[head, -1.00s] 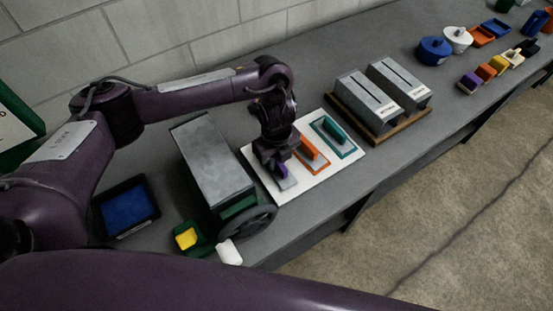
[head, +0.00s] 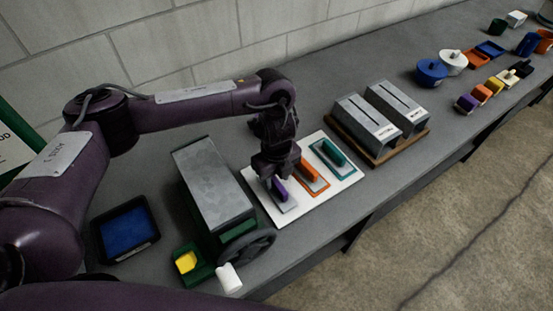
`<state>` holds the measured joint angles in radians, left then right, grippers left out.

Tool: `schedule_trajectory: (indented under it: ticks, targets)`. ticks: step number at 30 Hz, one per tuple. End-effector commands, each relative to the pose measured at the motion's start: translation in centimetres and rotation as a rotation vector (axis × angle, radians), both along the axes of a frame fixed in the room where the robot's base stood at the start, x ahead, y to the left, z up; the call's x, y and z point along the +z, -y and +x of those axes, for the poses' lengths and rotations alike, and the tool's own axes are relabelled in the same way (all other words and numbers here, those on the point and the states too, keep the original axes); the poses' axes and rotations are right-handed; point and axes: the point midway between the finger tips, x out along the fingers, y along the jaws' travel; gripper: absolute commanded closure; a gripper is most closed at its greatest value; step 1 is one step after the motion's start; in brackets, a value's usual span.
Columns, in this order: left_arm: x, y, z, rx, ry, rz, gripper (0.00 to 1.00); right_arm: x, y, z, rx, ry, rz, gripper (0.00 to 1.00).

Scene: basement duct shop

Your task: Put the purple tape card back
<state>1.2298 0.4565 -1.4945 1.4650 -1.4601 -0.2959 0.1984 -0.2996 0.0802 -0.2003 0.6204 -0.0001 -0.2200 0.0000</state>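The purple tape card (head: 281,195), a grey plate with an upright purple grip, lies on the left part of a white board (head: 309,203) in the head view. Beside it on the board lie an orange-grip card (head: 309,177) and a teal-grip card (head: 333,155), each within a coloured outline. My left gripper (head: 278,172) is just above the purple grip. It looks open and clear of the grip, though its fingers are dark and partly hidden. My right gripper is out of view.
A grey metal box machine with a handwheel (head: 212,184) stands close left of the board. Two slotted metal boxes (head: 367,123) on a wooden base stand right of it. A blue-lined tray (head: 125,229) and a yellow block (head: 186,262) are at the left. Coloured containers line the far bench.

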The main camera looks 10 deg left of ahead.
Motion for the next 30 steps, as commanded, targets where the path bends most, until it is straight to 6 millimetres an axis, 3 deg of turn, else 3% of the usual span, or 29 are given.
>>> schedule_trajectory:
  ticks: [1, 6, 13, 18, 30]
  targets:
    - [1.4, 0.0, 0.3, -0.004, 0.008, 0.0, 0.62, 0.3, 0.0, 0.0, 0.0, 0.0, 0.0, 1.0]
    - [4.8, -0.1, 0.2, -0.002, 0.006, 0.002, 0.62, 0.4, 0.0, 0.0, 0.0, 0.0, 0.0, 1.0]
    - [8.1, 0.0, 0.1, -0.001, 0.004, 0.0, 0.62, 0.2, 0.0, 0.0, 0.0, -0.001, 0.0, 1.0]
    - [9.0, 0.0, 0.0, 0.001, 0.001, 0.001, 0.62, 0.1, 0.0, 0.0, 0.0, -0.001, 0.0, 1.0]
    - [9.2, 0.0, 0.0, 0.001, 0.0, 0.0, 0.62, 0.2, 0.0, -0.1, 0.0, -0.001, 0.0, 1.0]
